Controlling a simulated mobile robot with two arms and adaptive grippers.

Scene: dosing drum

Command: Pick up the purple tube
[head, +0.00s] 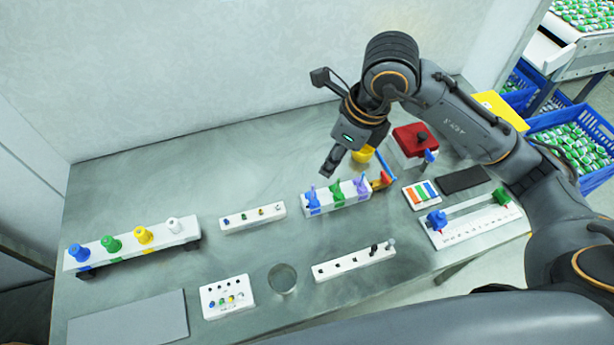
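The purple tube (361,187) stands in the right end of a white rack (337,204) on the table, beside a green tube (337,194) and a blue tube (313,200). My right gripper (329,169) is above and behind the rack, pointing down and to the left. Its fingertips appear apart from the tubes. The fingers overlap from this angle, so I cannot tell whether they are open. My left gripper is not in view.
A blue-and-red item (383,178) is close to the rack's right end. A white strip (252,217) lies to its left. The table behind the rack is clear on the left.

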